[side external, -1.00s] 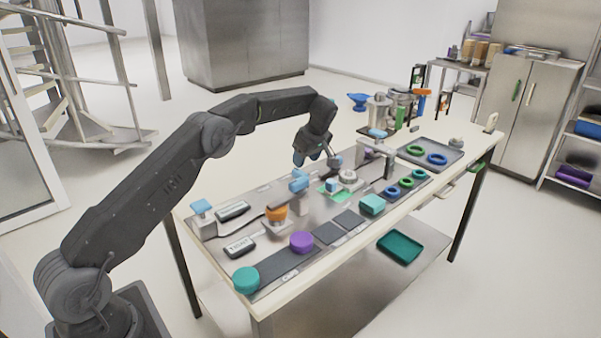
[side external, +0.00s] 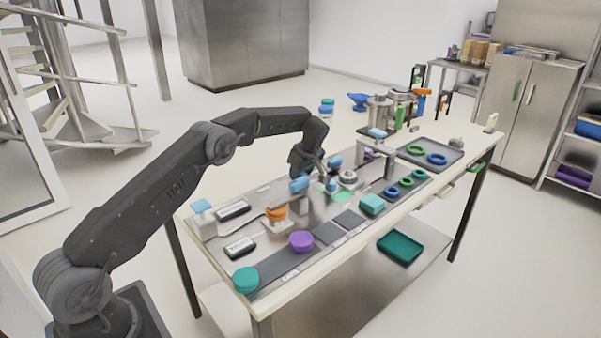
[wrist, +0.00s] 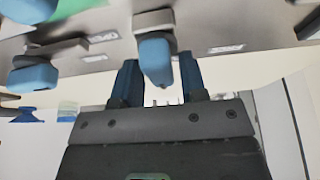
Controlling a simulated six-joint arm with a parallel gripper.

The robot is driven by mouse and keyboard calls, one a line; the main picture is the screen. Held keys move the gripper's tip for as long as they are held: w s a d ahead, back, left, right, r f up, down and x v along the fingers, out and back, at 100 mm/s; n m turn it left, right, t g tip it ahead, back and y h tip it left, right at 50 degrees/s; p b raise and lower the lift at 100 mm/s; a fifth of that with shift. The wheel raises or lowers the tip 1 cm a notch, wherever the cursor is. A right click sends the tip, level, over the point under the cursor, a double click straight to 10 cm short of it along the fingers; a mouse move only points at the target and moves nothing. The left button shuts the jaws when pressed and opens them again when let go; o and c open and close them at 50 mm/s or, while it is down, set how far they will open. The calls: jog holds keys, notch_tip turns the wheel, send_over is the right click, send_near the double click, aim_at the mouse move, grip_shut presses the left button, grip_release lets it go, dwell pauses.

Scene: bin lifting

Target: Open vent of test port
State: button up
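In the wrist view, a blue valve handle (wrist: 157,60) on a grey stem lies between the two blue fingers of my gripper (wrist: 158,72). The gripper is open, with a finger on each side of the handle; whether they touch it cannot be told. Another blue handle (wrist: 33,76) on a grey part is to the left. In the side view, my gripper (side external: 312,174) is low over the middle of the bench panel, among several blue handles such as one at its left (side external: 299,185) and one at its right (side external: 335,161). The vent's own label cannot be read clearly.
A purple round piece (side external: 301,242), a teal one (side external: 246,279) and an orange one (side external: 277,212) stand towards the front left. A bridge-like fixture (side external: 390,156) rises to the right of my gripper. A grey tray (side external: 430,165) with rings lies further right.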

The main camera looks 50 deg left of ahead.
jog(key=c, duration=0.5)
jog(key=shift+m+t, duration=0.3)
jog(key=shift+m, duration=0.5)
jog(key=shift+f, duration=0.1)
jog(key=o, duration=0.9)
jog(key=v, duration=1.3)
jog(key=shift+d+r, duration=0.15)
jog(key=shift+r, duration=0.25)
jog(key=shift+o, duration=0.3)
